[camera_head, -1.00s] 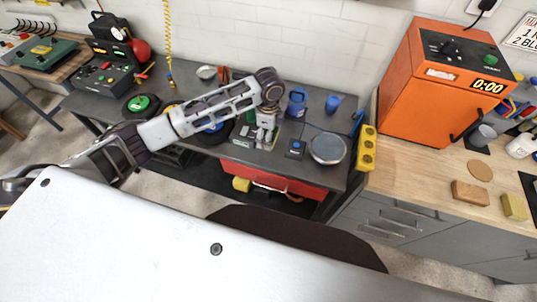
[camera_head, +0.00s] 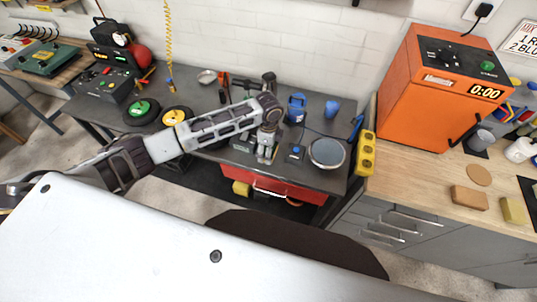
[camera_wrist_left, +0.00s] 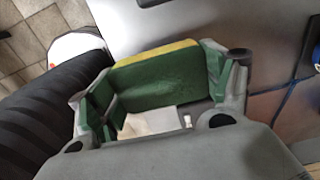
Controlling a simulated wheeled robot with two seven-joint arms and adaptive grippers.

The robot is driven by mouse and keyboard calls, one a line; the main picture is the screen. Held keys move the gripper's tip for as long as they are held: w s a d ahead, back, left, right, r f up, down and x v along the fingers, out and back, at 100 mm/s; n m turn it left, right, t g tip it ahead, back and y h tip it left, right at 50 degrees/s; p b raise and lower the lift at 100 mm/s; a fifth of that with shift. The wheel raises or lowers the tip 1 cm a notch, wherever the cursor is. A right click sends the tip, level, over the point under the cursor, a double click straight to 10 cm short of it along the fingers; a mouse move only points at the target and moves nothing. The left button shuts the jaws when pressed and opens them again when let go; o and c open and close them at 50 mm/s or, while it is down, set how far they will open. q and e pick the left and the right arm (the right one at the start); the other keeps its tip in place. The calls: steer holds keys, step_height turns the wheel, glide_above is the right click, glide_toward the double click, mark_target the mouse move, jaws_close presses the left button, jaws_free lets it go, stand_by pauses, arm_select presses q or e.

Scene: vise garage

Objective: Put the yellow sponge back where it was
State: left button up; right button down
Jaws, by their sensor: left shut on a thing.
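In the left wrist view a block with a yellow top edge and a green face, the yellow sponge (camera_wrist_left: 160,75), sits between the two fingers of my left gripper (camera_wrist_left: 160,90). The gripper is shut on it. In the head view my left gripper (camera_head: 266,148) points down over the middle of the dark workbench (camera_head: 210,95); the sponge cannot be made out there. A separate yellow item (camera_head: 241,188) shows below the bench's front edge, by the red drawer (camera_head: 285,187). My right gripper is not in view.
A yellow power strip (camera_head: 366,152) edges the bench. An orange oven (camera_head: 435,90) stands right.

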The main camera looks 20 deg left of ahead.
arm_select(q)
steer(key=shift+f, duration=0.15)
steer(key=shift+f, duration=1.75)
steer(key=shift+f, duration=0.1)
steer(key=o, duration=1)
steer(key=shift+c, duration=0.2)
steer(key=shift+r+b, duration=0.45)
steer(key=shift+r, duration=5.65)
